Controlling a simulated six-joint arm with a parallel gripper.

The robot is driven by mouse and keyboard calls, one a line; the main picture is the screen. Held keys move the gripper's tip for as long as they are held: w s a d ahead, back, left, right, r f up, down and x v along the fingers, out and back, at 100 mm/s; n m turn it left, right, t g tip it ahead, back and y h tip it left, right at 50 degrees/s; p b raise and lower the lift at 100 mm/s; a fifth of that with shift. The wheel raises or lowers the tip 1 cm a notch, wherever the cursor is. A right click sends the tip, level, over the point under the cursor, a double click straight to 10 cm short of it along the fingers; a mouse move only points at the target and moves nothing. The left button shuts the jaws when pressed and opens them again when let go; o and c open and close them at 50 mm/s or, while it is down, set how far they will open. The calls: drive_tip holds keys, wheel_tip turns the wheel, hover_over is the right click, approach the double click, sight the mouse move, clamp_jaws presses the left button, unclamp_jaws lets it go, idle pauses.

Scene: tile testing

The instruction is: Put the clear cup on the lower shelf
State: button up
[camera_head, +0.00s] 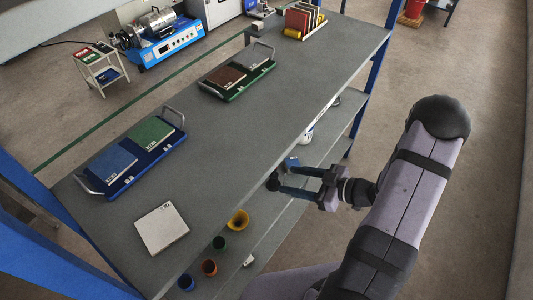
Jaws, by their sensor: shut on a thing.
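My gripper (277,179) reaches left from the arm, over the front edge of the grey upper shelf (240,130) and the lower shelf (270,228). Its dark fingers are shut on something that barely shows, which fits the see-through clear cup. Its outline and tilt cannot be made out. I cannot tell whether it touches a shelf. The lower shelf shows only as a strip along the front; the upper shelf hides the rest.
The upper shelf bears a blue tray (119,183), a green tray (246,86), a white tile (161,228) and a tile rack (316,31).

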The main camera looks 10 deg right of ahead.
drive_tip(key=a+f+n+g+y+b, duration=0.1)
drive_tip(key=a+f+b, duration=0.4)
drive_tip(key=a+b, duration=0.3)
drive_tip(key=a+f+n+g+b, duration=0.2)
drive_tip(key=a+f+b, duration=0.3)
drive_tip(key=a+b, duration=0.3)
drive_tip(key=a+f+n+g+y+b, duration=0.1)
drive_tip(key=a+f+b, duration=0.55)
drive_tip(key=a, duration=0.25)
drive_tip(key=m+t+h+b, duration=0.3)
drive_tip(key=m+t+h, duration=0.65)
drive_tip(key=m, duration=0.25)
hover_over(256, 201)
drive_tip(key=f, duration=0.1)
drive_tip(key=shift+s+a+f+b, duration=0.1)
drive_tip(key=shift+f+b, duration=0.35)
drive_tip(key=shift+f, duration=4.6)
drive_tip(key=shift+f, duration=0.1)
